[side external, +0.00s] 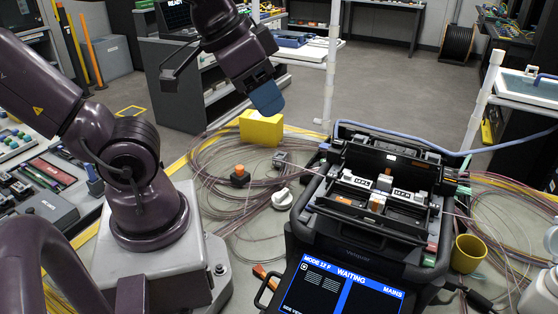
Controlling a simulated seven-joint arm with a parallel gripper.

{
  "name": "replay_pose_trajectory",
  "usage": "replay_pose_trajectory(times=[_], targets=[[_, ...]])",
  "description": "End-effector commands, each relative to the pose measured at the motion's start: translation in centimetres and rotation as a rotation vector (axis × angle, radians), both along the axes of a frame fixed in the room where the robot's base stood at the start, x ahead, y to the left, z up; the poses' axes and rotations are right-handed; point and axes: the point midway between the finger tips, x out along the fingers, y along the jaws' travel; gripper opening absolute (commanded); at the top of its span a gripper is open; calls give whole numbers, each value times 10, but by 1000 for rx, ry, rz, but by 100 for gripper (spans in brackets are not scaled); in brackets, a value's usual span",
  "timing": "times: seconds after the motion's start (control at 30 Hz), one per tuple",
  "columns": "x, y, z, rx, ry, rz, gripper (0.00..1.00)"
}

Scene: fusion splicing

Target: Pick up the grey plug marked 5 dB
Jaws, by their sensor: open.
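A small grey block (280,159) lies among the loose fibre coils on the bench, left of the splicer; it may be the grey plug, but I cannot read a 5 dB marking. My gripper (267,98) is above the yellow block, up and to the left of the grey block in the picture, and apart from it. Its blue fingertip pad shows and the other finger is hidden. It is open, with nothing seen in it.
A yellow block (261,129) stands below my gripper. A black-and-orange piece (240,176) and a white round piece (282,198) lie near the grey block. The fusion splicer (366,230) stands to the right, its screen reading WAITING. A yellow cup (468,253) is farther right.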

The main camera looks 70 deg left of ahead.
Motion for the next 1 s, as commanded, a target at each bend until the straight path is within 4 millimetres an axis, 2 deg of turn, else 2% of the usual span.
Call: replay_pose_trajectory(times=[0.1,0.13,0.2,0.5,0.63,0.77,0.9,1.0], targets=[[0,0,0,0,0,0,43],[0,0,0,0,0,0,47],[0,0,0,0,0,0,63],[2,0,-1,0,0,-4,64],[18,3,-11,2,0,-51,64],[54,11,-36,29,-14,-142,64],[91,29,-77,116,-34,-238,64],[111,48,-109,219,-37,-298,64]])
